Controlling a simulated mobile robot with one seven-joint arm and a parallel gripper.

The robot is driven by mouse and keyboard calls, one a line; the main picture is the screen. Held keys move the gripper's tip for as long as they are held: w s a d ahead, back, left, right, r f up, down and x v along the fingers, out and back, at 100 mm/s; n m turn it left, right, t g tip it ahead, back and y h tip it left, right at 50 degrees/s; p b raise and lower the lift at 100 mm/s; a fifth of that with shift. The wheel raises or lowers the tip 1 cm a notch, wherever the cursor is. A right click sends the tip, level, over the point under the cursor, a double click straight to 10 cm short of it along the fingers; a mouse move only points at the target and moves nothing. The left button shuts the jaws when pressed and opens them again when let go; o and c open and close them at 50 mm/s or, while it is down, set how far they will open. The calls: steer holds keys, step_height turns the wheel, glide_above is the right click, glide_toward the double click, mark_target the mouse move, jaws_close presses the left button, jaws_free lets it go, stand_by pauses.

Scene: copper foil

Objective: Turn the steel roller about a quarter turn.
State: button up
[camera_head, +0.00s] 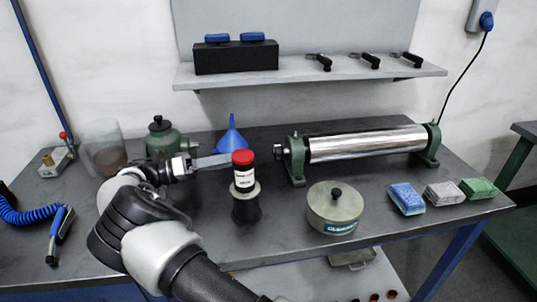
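The shiny steel roller (366,143) lies level between two green end stands at the back right of the bench. A small dark and metal shaft end (280,149) sticks out at its left. My gripper (222,159) is left of the roller and clear of it, pointing right behind the red-capped bottle (244,178). I see one flat grey finger edge-on; its tip is close to or behind the bottle in this view. I cannot tell whether the gripper is open or shut, and I see nothing held in it.
A blue funnel (232,141) and a green canister (162,138) stand behind my gripper. A round lidded tin (334,209) sits in front of the roller. Blue, grey and green pads (407,199) lie at the right. A wall shelf (300,76) overhangs the back.

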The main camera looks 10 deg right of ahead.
mark_target(274, 152)
steer(key=d, duration=0.4)
steer(key=w+d, duration=0.1)
steer(key=d, duration=0.7)
steer(key=shift+w+b, duration=0.3)
steer(key=shift+b, duration=0.05)
steer(key=shift+c, duration=0.3)
steer(key=shift+a, duration=0.1)
steer(key=c, duration=1)
